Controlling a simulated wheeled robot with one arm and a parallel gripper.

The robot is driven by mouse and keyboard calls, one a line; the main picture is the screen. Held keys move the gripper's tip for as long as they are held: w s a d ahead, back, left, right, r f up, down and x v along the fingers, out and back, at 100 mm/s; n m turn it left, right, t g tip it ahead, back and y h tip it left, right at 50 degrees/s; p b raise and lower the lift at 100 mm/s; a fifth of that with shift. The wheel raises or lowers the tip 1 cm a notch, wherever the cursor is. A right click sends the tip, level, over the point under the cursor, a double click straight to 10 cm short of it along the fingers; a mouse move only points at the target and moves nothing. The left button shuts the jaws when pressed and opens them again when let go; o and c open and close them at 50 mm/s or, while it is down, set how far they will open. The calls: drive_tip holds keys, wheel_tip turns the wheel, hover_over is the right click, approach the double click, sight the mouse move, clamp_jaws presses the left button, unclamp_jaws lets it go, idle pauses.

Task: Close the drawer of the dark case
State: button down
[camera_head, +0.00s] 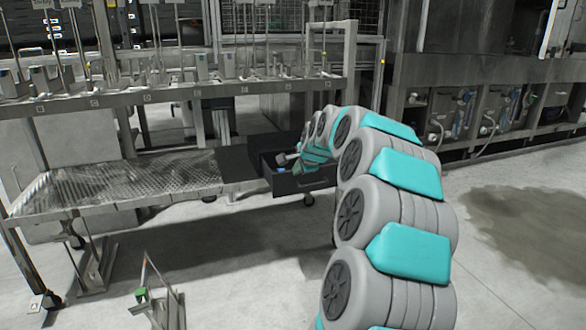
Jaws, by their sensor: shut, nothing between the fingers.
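The dark case (236,164) stands at the right end of the perforated metal bench. Its drawer (308,184) is pulled out toward the front right, with a dark front panel. A small blue item (281,170) shows in or at the drawer's left side. My arm reaches in from the right, and my gripper (284,159) is at the drawer, above its open inside as seen here. The fingers are small and partly dark against it; they look shut and empty. I cannot tell whether they touch the drawer. My wrist and arm hide the drawer's right part.
The perforated metal bench (120,186) extends left of the case. A metal rack shelf (180,93) runs above and behind. A small metal stand (158,305) is on the floor in front. The washer machinery (490,95) lines the right back. Floor in front of the drawer is clear.

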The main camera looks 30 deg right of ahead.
sight(284, 175)
drive_tip(key=x, duration=0.7)
drive_tip(key=w+r+x, duration=0.1)
drive_tip(key=x, duration=0.2)
drive_tip(key=shift+w+d+f, duration=0.15)
drive_tip(key=shift+w+d, duration=0.05)
drive_tip(key=shift+w, duration=0.1)
drive_tip(key=shift+w+d, duration=0.15)
drive_tip(key=shift+w, duration=0.55)
